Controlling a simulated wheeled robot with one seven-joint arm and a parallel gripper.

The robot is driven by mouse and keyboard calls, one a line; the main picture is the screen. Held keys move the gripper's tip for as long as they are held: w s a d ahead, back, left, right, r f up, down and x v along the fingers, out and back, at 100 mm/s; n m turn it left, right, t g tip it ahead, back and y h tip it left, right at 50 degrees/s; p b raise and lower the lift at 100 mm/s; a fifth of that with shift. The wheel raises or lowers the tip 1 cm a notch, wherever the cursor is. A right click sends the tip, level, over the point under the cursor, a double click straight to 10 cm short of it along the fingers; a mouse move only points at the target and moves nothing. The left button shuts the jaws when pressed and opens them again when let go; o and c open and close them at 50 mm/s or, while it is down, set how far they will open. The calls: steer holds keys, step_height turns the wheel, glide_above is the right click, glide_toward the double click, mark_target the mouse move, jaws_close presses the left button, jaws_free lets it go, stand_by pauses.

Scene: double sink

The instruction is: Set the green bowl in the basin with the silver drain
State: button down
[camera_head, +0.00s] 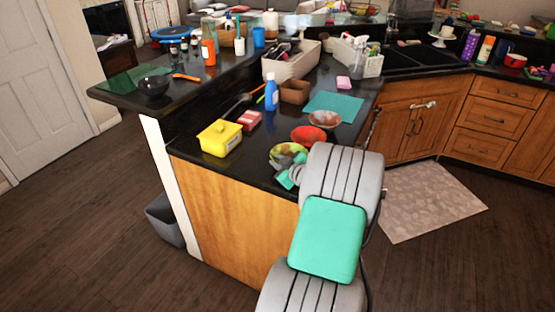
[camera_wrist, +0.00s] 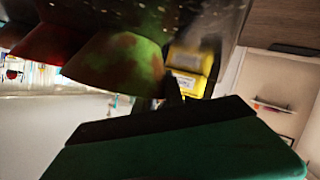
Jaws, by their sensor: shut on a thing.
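The green bowl (camera_head: 284,150), yellow-green with reddish patches, is at the near end of the black counter. My gripper (camera_head: 288,172) is at its near rim and shut on it; the bowl also shows close up in the wrist view (camera_wrist: 122,65), beside the dark fingers. My arm hides part of the gripper in the head view, and I cannot tell whether the bowl is lifted clear of the counter. The black double sink (camera_head: 414,73) is at the back right. Its drains cannot be made out, so I cannot tell which basin has the silver one.
A red bowl (camera_head: 309,135) and a brownish bowl (camera_head: 324,119) stand just behind the green bowl. A yellow tub (camera_head: 220,138), a blue bottle (camera_head: 271,92) and a teal mat (camera_head: 334,106) are nearby. A white caddy (camera_head: 372,66) stands left of the sink. The floor by the rug (camera_head: 430,200) is clear.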

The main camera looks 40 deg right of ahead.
steer(key=c, duration=1.4)
jaws_free()
steer(key=shift+r, duration=0.1)
